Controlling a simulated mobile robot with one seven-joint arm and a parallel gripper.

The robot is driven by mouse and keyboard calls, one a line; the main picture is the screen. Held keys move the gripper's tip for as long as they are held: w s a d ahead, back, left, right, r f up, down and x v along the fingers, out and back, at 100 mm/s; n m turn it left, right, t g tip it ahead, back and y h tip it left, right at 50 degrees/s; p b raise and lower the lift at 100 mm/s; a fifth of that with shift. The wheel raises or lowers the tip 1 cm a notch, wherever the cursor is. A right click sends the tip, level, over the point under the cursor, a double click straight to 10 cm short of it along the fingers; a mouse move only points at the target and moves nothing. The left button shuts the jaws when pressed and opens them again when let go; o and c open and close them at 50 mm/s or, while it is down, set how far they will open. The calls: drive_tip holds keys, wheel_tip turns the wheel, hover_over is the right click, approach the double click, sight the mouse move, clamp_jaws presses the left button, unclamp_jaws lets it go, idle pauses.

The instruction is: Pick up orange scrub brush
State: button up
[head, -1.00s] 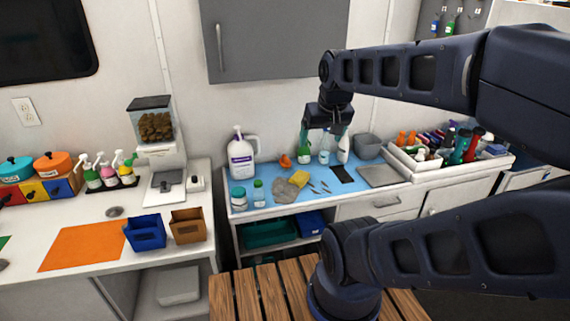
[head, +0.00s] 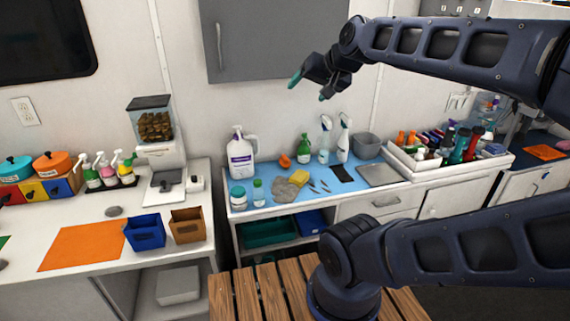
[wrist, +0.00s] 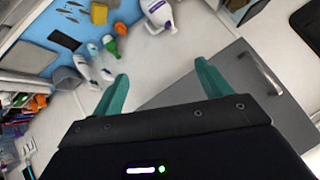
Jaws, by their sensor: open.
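A small orange object (head: 285,161), likely the orange scrub brush, sits on the blue mat near the wall, between the white jug (head: 241,158) and the green spray bottle (head: 303,147). It also shows in the wrist view (wrist: 120,29), beside the green bottle, near the top. My gripper (head: 310,87) is raised in front of the wall, well above the counter and apart from the brush. Its teal fingers are spread and empty, as the wrist view also shows (wrist: 162,71).
Two white spray bottles (head: 343,143) stand right of the green one. A yellow sponge (head: 299,178), a grey cloth (head: 284,191) and small jars lie in front. A crowded white tray (head: 402,165) is at right. A grey wall cabinet (head: 275,40) hangs above.

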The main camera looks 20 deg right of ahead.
drive_tip(key=w+d+r+m+t+y, duration=0.1)
drive_tip(key=w+d+r+m+t, duration=0.25)
drive_tip(key=r, duration=0.45)
drive_tip(key=w+d+r+m+t+y, duration=0.1)
drive_tip(key=w+d+r+m+t, duration=0.15)
drive_tip(key=d+r+m, duration=0.4)
drive_tip(key=w+d+r+m+t+y, duration=0.1)
drive_tip(key=w+d+r+t, duration=0.15)
drive_tip(key=r, duration=0.65)
drive_tip(key=w+d+r+m+t+h, duration=0.2)
drive_tip(key=w+d+m+t+h, duration=0.15)
drive_tip(key=d+m, duration=0.45)
drive_tip(key=w+d+f+m+g+h, duration=0.1)
drive_tip(key=w+d+f+m+h, duration=0.1)
drive_tip(key=w+d+f+m, duration=0.45)
drive_tip(key=w+d+f+m+g, duration=0.1)
drive_tip(key=w+f+m, duration=0.1)
drive_tip(key=w+f, duration=0.35)
drive_tip(key=w+d+f+m+g, duration=0.2)
drive_tip(key=f, duration=0.6)
drive_tip(key=m+g, duration=0.4)
drive_tip(key=g, duration=0.9)
approach(285, 156)
drive_tip(key=f, duration=0.1)
drive_tip(key=shift+a+f+h, duration=0.45)
drive_tip(key=shift+a, duration=0.1)
drive_tip(key=x, duration=1)
drive_tip(key=shift+w+d, duration=0.15)
drive_tip(key=shift+w, duration=0.05)
